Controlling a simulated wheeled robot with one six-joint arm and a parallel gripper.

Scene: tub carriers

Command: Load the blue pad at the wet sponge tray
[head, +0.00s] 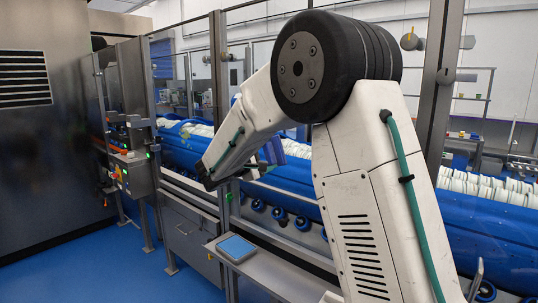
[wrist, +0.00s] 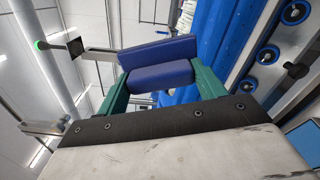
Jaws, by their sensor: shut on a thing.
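My gripper (wrist: 160,92) shows in the wrist view with its two green fingers on either side of a dark blue pad (wrist: 158,52). The fingers are shut on the pad, which has a blocky, stepped shape. In the head view the pad (head: 272,151) is held up in front of the blue tub line, and my gripper (head: 252,172) is partly hidden by my arm. The wet sponge tray (head: 240,261) sits on a grey shelf at lower middle, with a flat light blue sponge (head: 236,246) in it. The pad is above the tray, well apart from it.
Long blue tubs (head: 475,232) filled with white items run behind a framed guard. Grey posts (head: 219,100) stand close to my arm. A control box (head: 133,172) with a green light is at left. The blue floor (head: 100,270) at lower left is clear.

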